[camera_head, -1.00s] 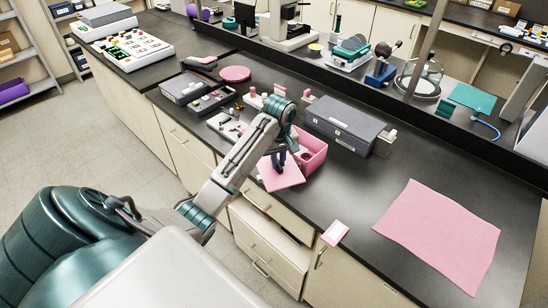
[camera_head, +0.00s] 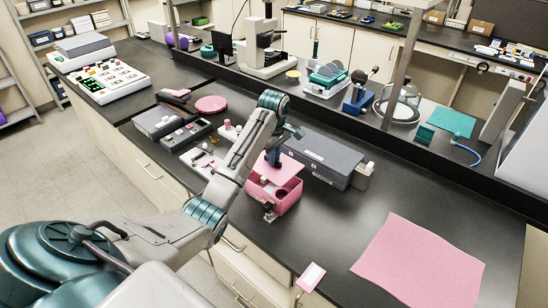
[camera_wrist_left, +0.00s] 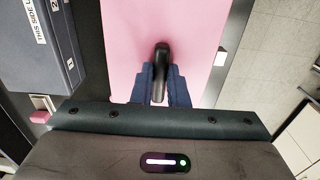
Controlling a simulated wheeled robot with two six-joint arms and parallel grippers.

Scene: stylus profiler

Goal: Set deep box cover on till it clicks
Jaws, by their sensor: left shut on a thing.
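The pink deep box (camera_head: 288,204) stands on the black bench, with a small metal latch (camera_head: 268,212) on its near side. The flat pink cover (camera_head: 288,169) is over the box, its front part still showing a gap to the box below. My left gripper (camera_head: 274,158) is above the cover. In the left wrist view the gripper (camera_wrist_left: 160,88) is shut on the cover's black handle (camera_wrist_left: 161,62), and the pink cover (camera_wrist_left: 130,35) fills the middle. Whether the cover touches the rim is unclear. My right gripper is not in view.
A long grey case (camera_head: 322,158) stands close behind the box. A pink sheet (camera_head: 420,258) lies on the bench at right. Bare bench lies between box and sheet.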

